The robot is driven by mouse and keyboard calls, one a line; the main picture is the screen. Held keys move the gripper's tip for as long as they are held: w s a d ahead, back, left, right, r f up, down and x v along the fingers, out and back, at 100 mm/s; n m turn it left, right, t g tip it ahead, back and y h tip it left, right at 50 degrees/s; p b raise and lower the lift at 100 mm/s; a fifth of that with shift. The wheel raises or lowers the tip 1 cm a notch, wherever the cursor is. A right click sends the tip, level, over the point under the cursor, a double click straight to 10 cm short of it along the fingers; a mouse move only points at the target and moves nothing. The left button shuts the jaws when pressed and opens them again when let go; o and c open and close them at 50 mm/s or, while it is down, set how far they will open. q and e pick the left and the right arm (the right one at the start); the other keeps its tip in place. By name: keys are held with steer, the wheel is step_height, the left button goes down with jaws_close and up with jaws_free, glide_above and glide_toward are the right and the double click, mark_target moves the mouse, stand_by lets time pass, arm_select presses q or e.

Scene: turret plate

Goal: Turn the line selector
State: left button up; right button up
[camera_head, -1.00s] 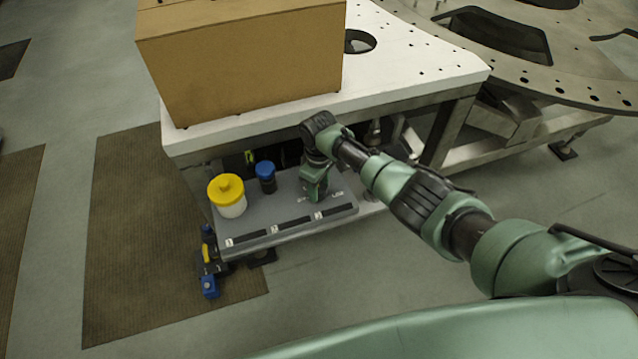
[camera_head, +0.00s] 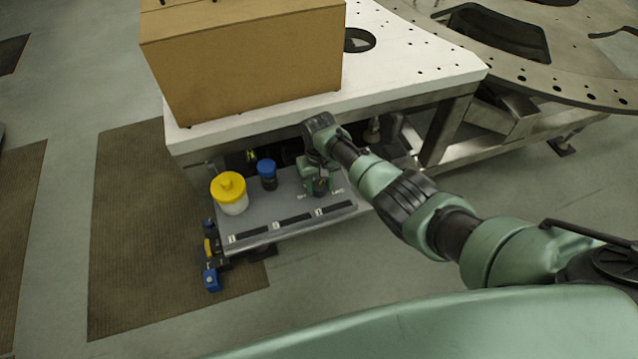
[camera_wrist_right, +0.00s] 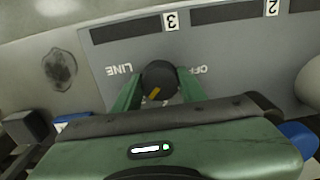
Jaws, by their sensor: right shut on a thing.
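The line selector (camera_wrist_right: 159,80) is a round black knob with a yellow mark, set between the printed words LINE and OFF on the grey panel (camera_wrist_right: 100,50) in the right wrist view. The wrist view is turned over, so the words read upside down. My right gripper (camera_wrist_right: 158,88) has its two green fingers on either side of the knob and is shut on it. In the head view my right gripper (camera_head: 318,184) reaches down over the right part of the grey panel (camera_head: 262,210) and hides most of the knob. My left gripper is not in view.
A yellow-lidded white jar (camera_head: 230,193) and a blue-capped dark jar (camera_head: 267,174) stand on the panel, left of my right gripper. The white table (camera_head: 410,65) with a large cardboard box (camera_head: 245,65) overhangs close behind. Numbered black strips (camera_head: 290,222) run along the panel's front.

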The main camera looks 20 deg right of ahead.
mark_target(319, 185)
steer(key=shift+w+r, duration=0.15)
steer(key=o, duration=1.4)
steer(key=shift+c, duration=0.2)
step_height(319, 185, up, 8)
steer(key=shift+f+p, duration=0.15)
steer(key=shift+p, duration=0.35)
